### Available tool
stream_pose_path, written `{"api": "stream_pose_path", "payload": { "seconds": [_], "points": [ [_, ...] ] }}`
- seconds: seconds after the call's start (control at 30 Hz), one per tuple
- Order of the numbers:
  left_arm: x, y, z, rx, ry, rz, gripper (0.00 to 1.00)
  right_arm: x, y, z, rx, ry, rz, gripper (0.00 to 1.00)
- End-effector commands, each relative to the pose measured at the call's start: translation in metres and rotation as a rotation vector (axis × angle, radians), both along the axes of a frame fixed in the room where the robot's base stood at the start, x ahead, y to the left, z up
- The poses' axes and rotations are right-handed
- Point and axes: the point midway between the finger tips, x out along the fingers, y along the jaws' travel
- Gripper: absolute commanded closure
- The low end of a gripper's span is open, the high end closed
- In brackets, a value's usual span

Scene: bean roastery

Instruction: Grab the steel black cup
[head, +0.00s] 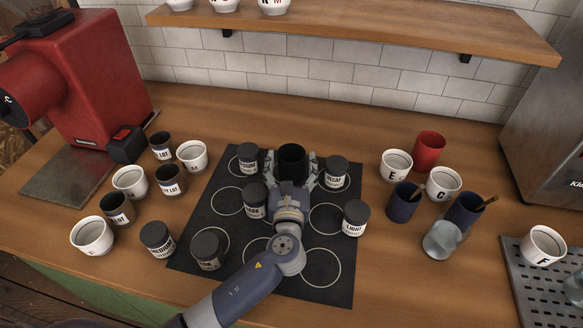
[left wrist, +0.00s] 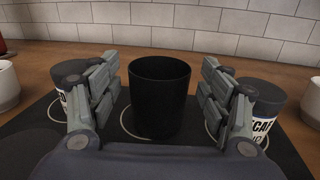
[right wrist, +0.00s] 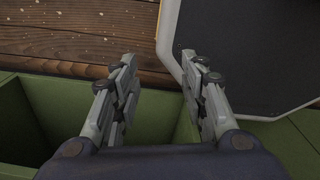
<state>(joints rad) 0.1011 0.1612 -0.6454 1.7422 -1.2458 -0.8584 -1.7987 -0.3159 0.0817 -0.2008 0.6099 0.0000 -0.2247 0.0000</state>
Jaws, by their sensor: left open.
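The black cup (head: 291,158) stands upright on the black mat (head: 290,278) near its back edge. In the left wrist view the cup (left wrist: 160,98) is between the fingers, with a visible gap on both sides. My left gripper (head: 293,172) is open around the cup and does not appear to touch it. The cup's lower front is hidden by my gripper in the head view. My right gripper (right wrist: 162,88) shows only in its own wrist view, its fingers apart and empty, above a green open compartment.
Lidded dark jars stand close on both sides: one (head: 248,158) to the left, the DECAF jar (head: 335,173) to the right. White cups and dark tins are at left. A red cup (head: 428,150), white cups and blue cups are at right. A wooden shelf (head: 370,28) hangs above.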

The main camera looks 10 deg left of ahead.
Motion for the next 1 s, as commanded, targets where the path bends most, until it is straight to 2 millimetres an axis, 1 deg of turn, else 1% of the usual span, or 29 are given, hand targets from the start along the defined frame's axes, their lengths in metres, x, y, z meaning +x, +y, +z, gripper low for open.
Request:
{"api": "stream_pose_path", "payload": {
  "seconds": [0.03,0.13,0.27,0.4,0.5,0.63,0.73,0.97,1.0],
  "points": [
    [0.005,0.001,0.002,0.002,-0.003,0.001,0.29,0.0,-0.001,0.001,-0.001,0.0,0.0,0.6],
    [0.011,0.002,0.001,-0.001,-0.001,0.001,0.29,0.005,-0.001,0.002,-0.001,-0.008,0.0,0.6],
    [0.02,0.004,0.002,-0.001,-0.002,0.001,0.29,0.02,0.0,0.005,0.002,-0.03,0.0,0.6],
    [0.041,0.008,0.003,0.0,-0.002,0.002,0.29,0.031,0.001,0.008,0.004,-0.049,-0.001,0.6],
    [0.056,0.01,0.003,-0.001,-0.001,0.001,0.29,0.03,0.001,0.01,0.003,-0.047,-0.001,0.6],
    [0.069,0.013,0.002,-0.001,-0.001,0.001,0.29,0.027,0.001,0.01,0.003,-0.04,-0.001,0.6],
    [0.074,0.014,0.001,-0.002,0.0,0.001,0.29,0.023,0.001,0.01,0.002,-0.034,-0.001,0.6],
    [0.074,0.014,0.001,-0.003,-0.001,0.001,0.29,0.016,0.003,0.009,0.005,-0.025,-0.003,0.6],
    [0.074,0.014,0.001,-0.003,-0.001,0.001,0.38,0.016,0.004,0.009,0.006,-0.024,-0.003,0.6]
  ]
}}
